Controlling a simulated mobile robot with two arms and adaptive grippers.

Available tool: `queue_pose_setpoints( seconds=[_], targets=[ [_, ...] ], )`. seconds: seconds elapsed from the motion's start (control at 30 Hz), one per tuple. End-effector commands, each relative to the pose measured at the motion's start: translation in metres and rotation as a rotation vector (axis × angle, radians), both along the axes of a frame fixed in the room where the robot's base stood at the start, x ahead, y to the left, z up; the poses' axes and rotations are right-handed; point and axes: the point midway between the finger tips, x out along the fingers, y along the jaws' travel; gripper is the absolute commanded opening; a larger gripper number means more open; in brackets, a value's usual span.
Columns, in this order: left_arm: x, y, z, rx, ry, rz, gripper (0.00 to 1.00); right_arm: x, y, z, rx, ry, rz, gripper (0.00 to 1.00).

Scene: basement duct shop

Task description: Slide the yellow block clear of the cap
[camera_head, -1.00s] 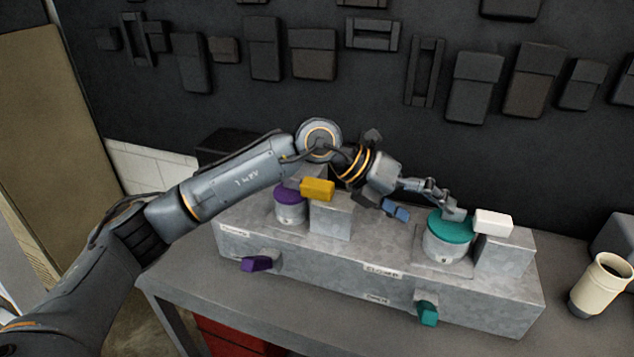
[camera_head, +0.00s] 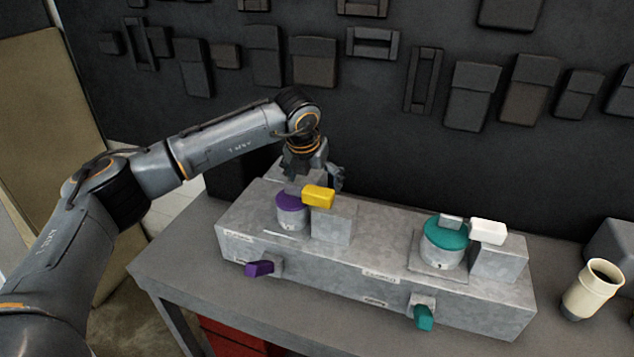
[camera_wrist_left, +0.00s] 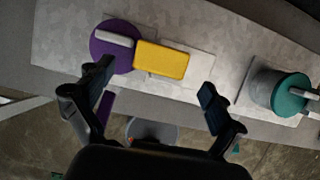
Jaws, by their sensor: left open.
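The yellow block (camera_head: 319,196) lies on a grey pedestal just right of the purple cap (camera_head: 289,201). In the left wrist view the yellow block (camera_wrist_left: 162,59) reaches to the edge of the purple cap (camera_wrist_left: 112,50) and seems to overlap it slightly. The cap carries a light grey bar on top. My left gripper (camera_head: 316,177) points down close behind the yellow block. Its jaws are open and empty; in the wrist view the fingertips (camera_wrist_left: 156,79) are spread wide below the block. My right gripper is in no view.
A teal cap (camera_head: 445,236) with a white block (camera_head: 488,231) beside it stands on the same metal housing (camera_head: 370,270). Purple (camera_head: 259,268) and teal (camera_head: 423,317) handles stick out in front. A cream cup (camera_head: 590,292) stands at the right.

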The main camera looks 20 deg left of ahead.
Motion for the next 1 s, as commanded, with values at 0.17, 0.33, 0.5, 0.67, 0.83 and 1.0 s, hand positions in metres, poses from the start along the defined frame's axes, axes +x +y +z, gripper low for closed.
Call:
queue_pose_setpoints(
  seconds=[0.17,0.33,0.5,0.67,0.83,1.0],
  targets=[
    [0.011,-0.001,-0.024,0.0,0.002,-0.001,0.93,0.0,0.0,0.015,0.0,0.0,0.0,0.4],
    [0.016,-0.001,-0.038,-0.001,0.0,-0.001,0.93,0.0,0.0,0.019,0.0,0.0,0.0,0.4],
    [0.017,-0.001,-0.042,-0.001,-0.001,-0.001,0.93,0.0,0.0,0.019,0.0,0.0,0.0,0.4],
    [0.017,-0.001,-0.041,-0.001,-0.001,-0.001,0.91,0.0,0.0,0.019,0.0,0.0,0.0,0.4],
    [0.017,-0.001,-0.042,-0.001,0.0,-0.002,0.57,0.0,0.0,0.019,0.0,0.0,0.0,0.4],
    [0.016,-0.001,-0.044,0.0,0.005,-0.002,0.22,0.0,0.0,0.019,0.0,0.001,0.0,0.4]
  ],
)
